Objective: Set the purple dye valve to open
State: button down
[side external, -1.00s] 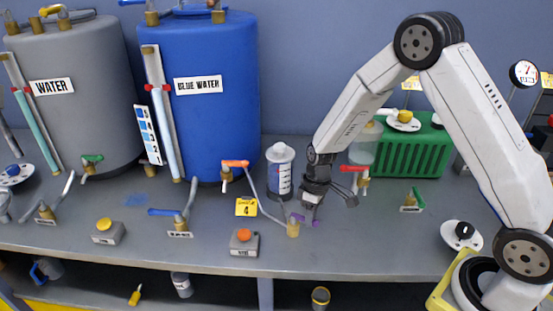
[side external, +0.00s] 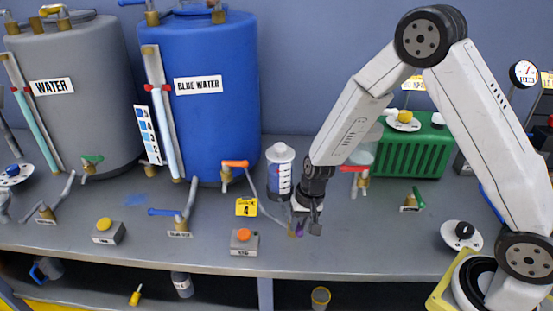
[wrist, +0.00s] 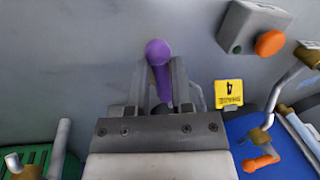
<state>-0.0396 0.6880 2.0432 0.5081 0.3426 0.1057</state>
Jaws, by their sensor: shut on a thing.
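The purple dye valve's handle (side external: 299,230) is at the bench's front middle, beside its brass body, which is mostly hidden behind my gripper (side external: 306,222). In the side view the handle points toward the front edge of the bench. In the wrist view the purple handle (wrist: 158,65), with its rounded end, lies between the two fingers of my gripper (wrist: 160,85). The fingers are shut on it.
A stand button box with an orange knob (side external: 243,241) and a yellow "4" card (side external: 246,207) are left of the valve.

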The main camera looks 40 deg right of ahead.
jog(key=shift+w+a+m, duration=0.2)
jog(key=shift+a+m, duration=0.05)
jog(key=shift+m, duration=0.45)
jog(key=shift+w+a+m, duration=0.15)
jog(key=shift+a+m, duration=0.1)
jog(key=shift+m, duration=0.45)
jog(key=shift+t, duration=0.3)
jog(key=c, duration=0.5)
grip_release()
jog(key=shift+r, duration=0.1)
jog(key=shift+v, duration=3.85)
jog(key=s+d+r+n+h, duration=0.1)
jog(key=s+d+r+n, duration=0.1)
jog(key=s+n, duration=0.2)
jog(key=s+d+r+n, duration=0.2)
jog(key=s+n, duration=0.3)
jog(key=s, duration=0.2)
jog(key=shift+s+d+r+t+h, duration=0.15)
jog(key=shift+s+r+t+h, duration=0.15)
jog(key=shift+s+t+h, duration=0.1)
